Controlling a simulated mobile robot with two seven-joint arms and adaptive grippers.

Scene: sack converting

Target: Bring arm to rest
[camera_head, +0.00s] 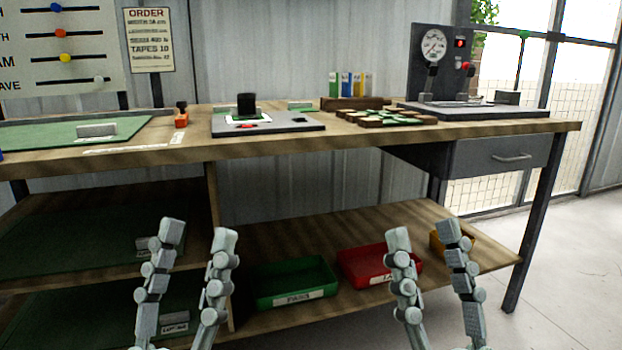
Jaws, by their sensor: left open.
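My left gripper (198,237) is at the lower left of the head view, its two fingers pointing up and spread apart with nothing between them. My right gripper (423,237) is at the lower right, its fingers also up and apart, empty. Both appear in front of the workbench (330,143), below its top edge in the picture. Neither visibly touches anything. The wrists and most of both arms are out of view.
A lower shelf (450,208) carries a green tray (290,282), a red tray (365,262) and a yellow tray (437,243). On the bench stand a grey plate (285,128) and a gauge panel (435,55). A drawer (500,156) is at right. Open floor (570,270) lies right.

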